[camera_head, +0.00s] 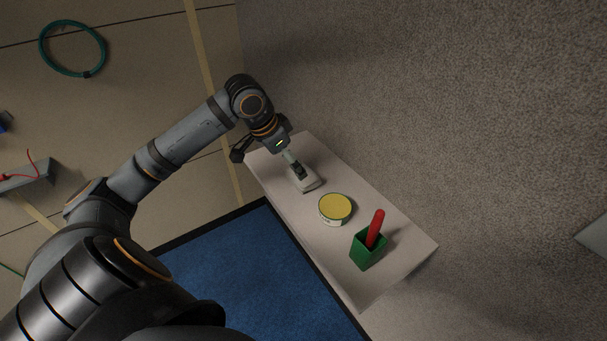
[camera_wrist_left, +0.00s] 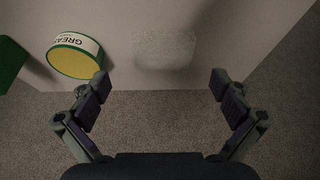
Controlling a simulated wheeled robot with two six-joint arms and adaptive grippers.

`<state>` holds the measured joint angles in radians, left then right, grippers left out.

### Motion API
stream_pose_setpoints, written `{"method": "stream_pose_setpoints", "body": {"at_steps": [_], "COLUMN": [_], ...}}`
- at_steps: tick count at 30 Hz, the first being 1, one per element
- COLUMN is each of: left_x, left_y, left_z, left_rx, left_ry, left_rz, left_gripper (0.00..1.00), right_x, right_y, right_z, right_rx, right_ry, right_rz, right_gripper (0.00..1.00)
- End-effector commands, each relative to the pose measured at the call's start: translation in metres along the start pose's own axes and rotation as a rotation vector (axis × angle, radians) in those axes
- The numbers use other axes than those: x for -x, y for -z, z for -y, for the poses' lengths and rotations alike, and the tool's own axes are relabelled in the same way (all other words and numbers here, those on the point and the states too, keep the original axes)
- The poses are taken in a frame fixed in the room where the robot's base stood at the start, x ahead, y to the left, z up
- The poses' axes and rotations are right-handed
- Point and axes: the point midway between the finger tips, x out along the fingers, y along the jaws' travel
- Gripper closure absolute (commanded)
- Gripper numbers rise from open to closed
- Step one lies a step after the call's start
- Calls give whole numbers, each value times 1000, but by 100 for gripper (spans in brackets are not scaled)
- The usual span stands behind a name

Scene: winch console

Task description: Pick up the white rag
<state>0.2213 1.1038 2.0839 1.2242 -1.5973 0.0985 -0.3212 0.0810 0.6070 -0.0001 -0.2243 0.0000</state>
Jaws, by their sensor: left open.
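The white rag (camera_wrist_left: 163,48) lies flat on the pale shelf (camera_wrist_left: 205,20) in the left wrist view, a pale speckled rectangle. It is ahead of the fingertips and about midway between them. In the head view the rag (camera_head: 310,184) shows as a small pale patch near the shelf's upper end, partly covered by a dark finger. My left gripper (camera_wrist_left: 161,82) is open and empty, its two fingers spread wide. In the head view my left gripper (camera_head: 270,160) hangs over the shelf's upper end. The height gap to the rag is hard to tell. My right gripper is not in view.
A yellow-topped grease tin (camera_head: 335,208) stands beside the rag on the shelf. Past it is a green holder (camera_head: 364,252) with a red-handled thing (camera_head: 376,228). A rough grey wall (camera_head: 440,90) borders the shelf; a blue mat (camera_head: 240,270) lies on the other side.

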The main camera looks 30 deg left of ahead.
Motion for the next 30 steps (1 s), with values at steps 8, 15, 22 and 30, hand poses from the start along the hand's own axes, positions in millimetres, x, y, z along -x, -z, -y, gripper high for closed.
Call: {"method": "stream_pose_setpoints", "body": {"at_steps": [8,15,22,30], "left_x": [-18,-30,-62,-70], "left_y": [0,6,11,11], "left_z": [0,0,2,3], "left_rx": [0,3,3,0], "left_ry": [1,-7,-4,2], "left_rz": [3,-2,3,2], "left_gripper": [0,0,0,0], "right_x": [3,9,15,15], "right_y": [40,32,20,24], "right_z": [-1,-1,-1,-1], "right_rx": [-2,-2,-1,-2], "right_ry": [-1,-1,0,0], "right_rz": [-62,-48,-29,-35], "right_gripper": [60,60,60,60]}}
